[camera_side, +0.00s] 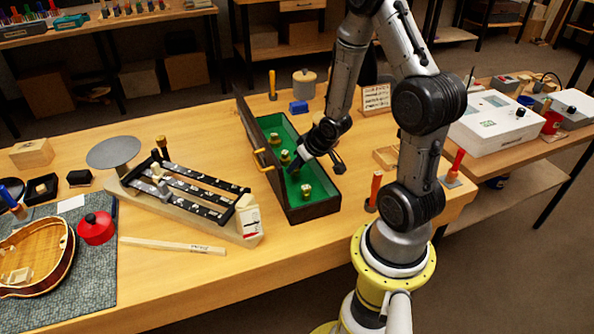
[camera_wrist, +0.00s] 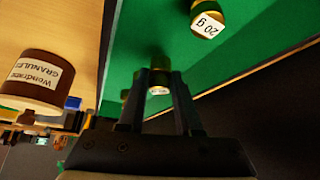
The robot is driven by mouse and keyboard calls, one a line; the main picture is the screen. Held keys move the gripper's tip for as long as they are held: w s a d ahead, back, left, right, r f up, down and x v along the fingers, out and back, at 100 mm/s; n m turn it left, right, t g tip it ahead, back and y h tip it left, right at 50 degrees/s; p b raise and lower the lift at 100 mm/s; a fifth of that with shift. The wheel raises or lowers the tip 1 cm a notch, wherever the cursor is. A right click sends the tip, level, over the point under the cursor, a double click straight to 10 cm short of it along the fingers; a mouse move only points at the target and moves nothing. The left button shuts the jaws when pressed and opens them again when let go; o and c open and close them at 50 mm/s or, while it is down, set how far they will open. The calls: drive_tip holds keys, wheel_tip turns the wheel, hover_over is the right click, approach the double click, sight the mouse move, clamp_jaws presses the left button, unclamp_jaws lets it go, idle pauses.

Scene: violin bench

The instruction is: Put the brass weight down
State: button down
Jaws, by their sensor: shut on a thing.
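A dark case (camera_side: 320,209) with a green lining stands open on the bench, its lid (camera_side: 250,125) raised on the left. My gripper (camera_side: 294,171) reaches down into the case. In the wrist view its fingers (camera_wrist: 160,95) are shut on a brass weight (camera_wrist: 159,77) with a white label. I cannot tell whether this weight touches the green floor. Another brass weight (camera_side: 305,191), nearer the front of the case, stands apart from the gripper. Further brass weights (camera_side: 275,138) stand towards the back. A weight marked 20 g (camera_wrist: 207,20) shows at the top of the wrist view.
A beam balance (camera_side: 180,205) with a round grey pan (camera_side: 113,152) stands left of the case. A labelled brown jar (camera_wrist: 35,80) shows in the wrist view.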

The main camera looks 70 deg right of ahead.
drive_tip(key=shift+f, duration=0.95)
drive_tip(key=shift+f, duration=0.1)
drive_tip(key=c, duration=0.6)
unclamp_jaws()
